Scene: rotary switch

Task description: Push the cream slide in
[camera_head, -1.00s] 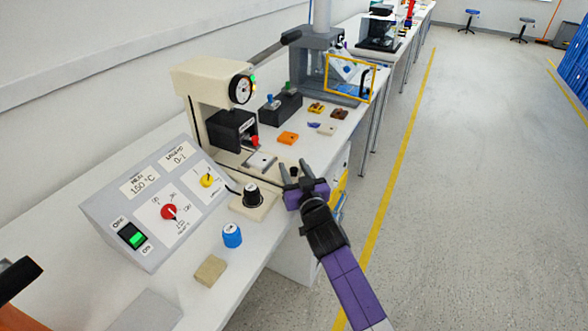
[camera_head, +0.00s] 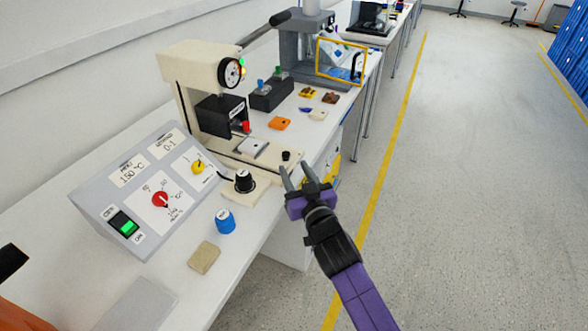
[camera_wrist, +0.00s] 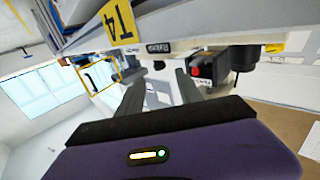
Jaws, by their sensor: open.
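The cream slide (camera_head: 272,159) sticks out at the foot of the cream press (camera_head: 188,105), toward the front edge of the bench. It carries a light metal plate (camera_head: 252,147) and has a small black knob (camera_head: 286,156) near its outer end. My gripper (camera_head: 295,167) is open and empty, just off the outer end of the slide, its fingers pointing toward the bench. The fingers also show in the wrist view (camera_wrist: 160,75). I see no clear contact with the slide.
A sloped control box (camera_head: 145,190) with a lit green switch stands at the left. A black knob on a cream base (camera_head: 243,183), a blue knob (camera_head: 225,221) and a tan block (camera_head: 204,257) lie nearer. An orange piece (camera_head: 279,123) lies beyond. The floor at the right is clear.

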